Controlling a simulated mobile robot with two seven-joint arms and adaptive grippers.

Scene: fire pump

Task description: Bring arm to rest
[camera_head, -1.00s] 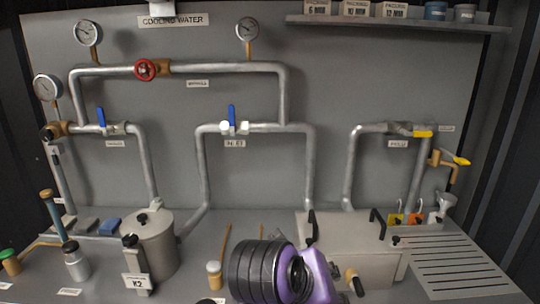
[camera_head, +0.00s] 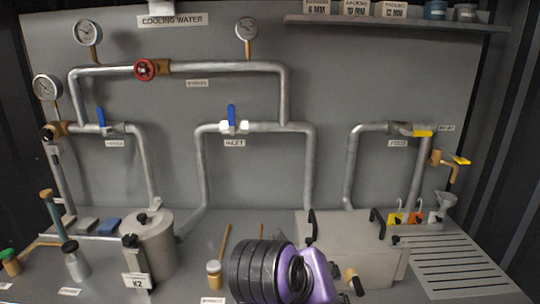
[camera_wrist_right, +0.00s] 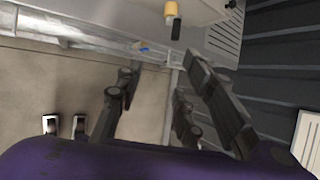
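My purple and black arm (camera_head: 268,272) shows at the bottom middle of the head view, in front of the grey box on the bench. Its gripper is not clearly seen there. In the right wrist view, my right gripper (camera_wrist_right: 160,78) has its dark fingers spread apart with nothing between them. The purple wrist fills the bottom of that view. The fingers appear to be below and in front of the bench edge, over a pale floor. My left gripper is in neither view.
The bench carries a grey pot (camera_head: 152,250), a grey lidded box (camera_head: 340,235) with a brown, black-tipped handle (camera_head: 352,278), and a slotted drain (camera_head: 450,265). Pipes with a red handwheel (camera_head: 145,69) and a blue inlet lever (camera_head: 231,114) line the back panel. A shelf (camera_head: 400,22) is above.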

